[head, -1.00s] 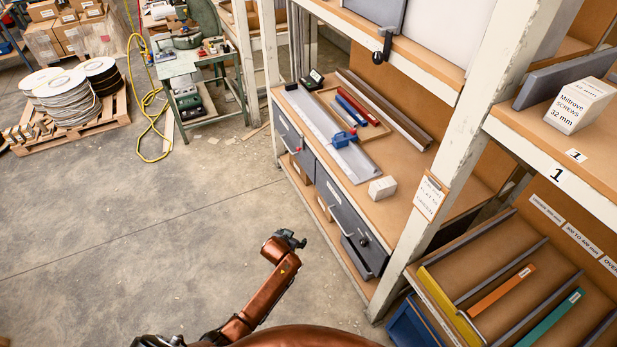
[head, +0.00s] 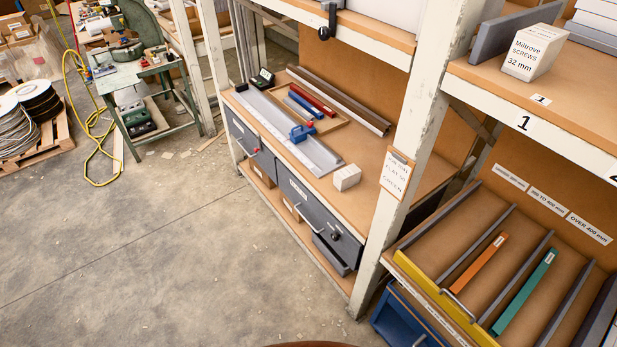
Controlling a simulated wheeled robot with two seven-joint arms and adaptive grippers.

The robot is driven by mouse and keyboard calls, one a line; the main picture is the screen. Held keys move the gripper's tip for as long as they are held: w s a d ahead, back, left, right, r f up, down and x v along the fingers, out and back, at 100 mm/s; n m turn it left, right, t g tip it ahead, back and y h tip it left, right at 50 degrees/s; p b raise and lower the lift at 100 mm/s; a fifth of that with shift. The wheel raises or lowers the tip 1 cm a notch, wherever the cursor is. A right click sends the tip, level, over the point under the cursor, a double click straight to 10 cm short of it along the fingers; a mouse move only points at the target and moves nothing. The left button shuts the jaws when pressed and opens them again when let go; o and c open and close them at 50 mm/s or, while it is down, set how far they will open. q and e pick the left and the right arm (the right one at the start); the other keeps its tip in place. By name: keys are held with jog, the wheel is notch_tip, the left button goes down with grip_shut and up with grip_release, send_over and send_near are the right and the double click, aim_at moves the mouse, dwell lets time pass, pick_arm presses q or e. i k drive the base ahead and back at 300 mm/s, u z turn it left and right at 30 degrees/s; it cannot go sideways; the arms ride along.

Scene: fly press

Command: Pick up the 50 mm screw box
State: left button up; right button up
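A white box labelled "Miltrove SCREWS 32 mm" (head: 534,52) stands on the upper right shelf. A smaller white box (head: 347,177) sits near the front right of the workbench top (head: 372,198); no label on it is readable from here. I see no box marked 50 mm. Neither of my grippers is in view.
On the bench lie a long metal plate (head: 318,157), a blue clamp-like tool (head: 302,132) and a wooden tray with a red bar (head: 312,102). A white post (head: 428,115) separates the bench from the divided rack (head: 492,219). The concrete floor (head: 190,265) before the bench is clear.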

aim_at(348, 176)
jog(key=u, duration=1.3)
jog(key=i, duration=0.8)
jog(key=z, duration=2.25)
